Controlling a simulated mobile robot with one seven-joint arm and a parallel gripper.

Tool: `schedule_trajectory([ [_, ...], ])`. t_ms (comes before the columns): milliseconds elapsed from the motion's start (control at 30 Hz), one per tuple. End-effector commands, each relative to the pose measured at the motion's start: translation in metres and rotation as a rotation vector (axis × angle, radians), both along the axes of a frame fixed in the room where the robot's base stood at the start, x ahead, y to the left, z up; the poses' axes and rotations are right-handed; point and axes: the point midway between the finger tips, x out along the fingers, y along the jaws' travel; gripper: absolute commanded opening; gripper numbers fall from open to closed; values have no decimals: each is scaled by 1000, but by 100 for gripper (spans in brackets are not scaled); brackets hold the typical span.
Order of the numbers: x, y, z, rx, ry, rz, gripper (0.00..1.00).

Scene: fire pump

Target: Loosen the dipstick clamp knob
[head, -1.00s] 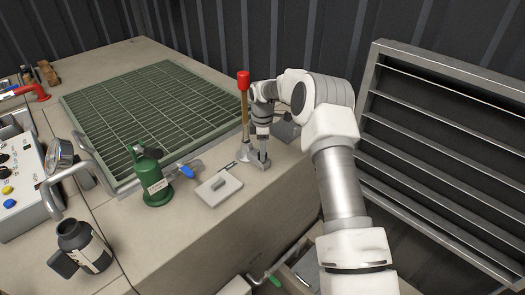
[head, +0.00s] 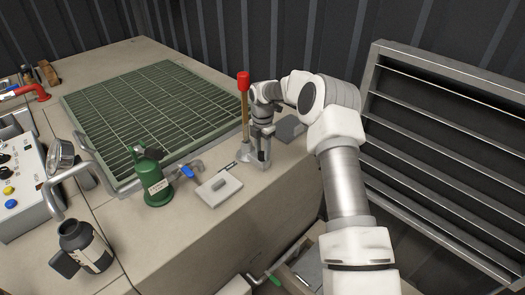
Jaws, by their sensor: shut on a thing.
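The dipstick (head: 245,108), a brown rod with a red top, stands upright beside my gripper. Its foot is in a small grey clamp base (head: 249,163) near the front edge of the bench. My gripper (head: 263,156) points down just to the right of the rod, with its fingertips low at the clamp. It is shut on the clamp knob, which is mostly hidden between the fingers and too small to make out.
A pale plate with a handle (head: 219,188) lies left of the clamp. A green bottle (head: 155,180) and a blue-handled valve (head: 187,171) stand further left. A dark grey block (head: 290,128) sits behind my gripper. A green grating (head: 150,110) covers the bench's back; a louvred panel (head: 440,150) stands right.

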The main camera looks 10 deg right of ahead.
Motion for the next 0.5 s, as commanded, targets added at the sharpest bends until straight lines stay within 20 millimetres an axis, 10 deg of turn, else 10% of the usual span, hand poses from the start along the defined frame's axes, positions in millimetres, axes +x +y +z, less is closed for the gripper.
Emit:
schedule_trajectory([
  [500,1,0,1,0,-2,40,0],
])
